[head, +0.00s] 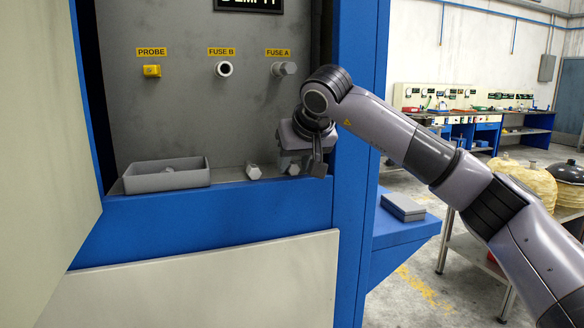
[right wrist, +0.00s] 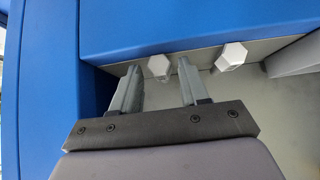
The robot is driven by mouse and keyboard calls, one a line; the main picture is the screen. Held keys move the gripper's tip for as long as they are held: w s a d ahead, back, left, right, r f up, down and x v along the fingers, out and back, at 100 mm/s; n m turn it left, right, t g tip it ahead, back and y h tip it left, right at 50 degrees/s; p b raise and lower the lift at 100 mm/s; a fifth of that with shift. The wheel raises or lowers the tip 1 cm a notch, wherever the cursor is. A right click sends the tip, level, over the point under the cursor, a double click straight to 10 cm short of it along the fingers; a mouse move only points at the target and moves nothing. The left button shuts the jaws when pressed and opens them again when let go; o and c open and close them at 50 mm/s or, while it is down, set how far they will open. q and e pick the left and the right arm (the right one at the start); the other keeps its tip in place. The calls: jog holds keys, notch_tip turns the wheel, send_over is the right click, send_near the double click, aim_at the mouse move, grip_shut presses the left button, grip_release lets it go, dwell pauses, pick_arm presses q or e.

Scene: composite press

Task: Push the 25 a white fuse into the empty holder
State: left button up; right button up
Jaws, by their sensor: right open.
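Two pale, white-grey fuses with hexagonal ends lie on the press's ledge: one left (head: 253,171) and one right (head: 293,169). Their ratings cannot be read, so I cannot tell which is the 25 A one. The FUSE B holder (head: 223,69) is a white ring with a dark open hole. The FUSE A holder (head: 284,68) has a grey plug sticking out. My right gripper (head: 302,163) is low at the ledge. In the right wrist view its open fingers (right wrist: 158,74) stand either side of the right fuse (right wrist: 158,66), apparently not gripping it; the left fuse (right wrist: 232,55) is outside them.
A grey open tray (head: 143,184) with a small item stands left on the ledge. A yellow PROBE fitting (head: 152,71) is on the back panel. A blue frame post (head: 357,130) stands close right of my gripper. The panel between ledge and holders is clear.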

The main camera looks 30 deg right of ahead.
grip_shut()
jog(key=shift+r+p, duration=0.4)
jog(key=shift+p, duration=0.25)
dwell(0.7)
jog(key=shift+r+p, duration=1.4)
jog(key=shift+p, duration=0.15)
jog(key=shift+r+p, duration=0.8)
jog(key=shift+r, duration=0.35)
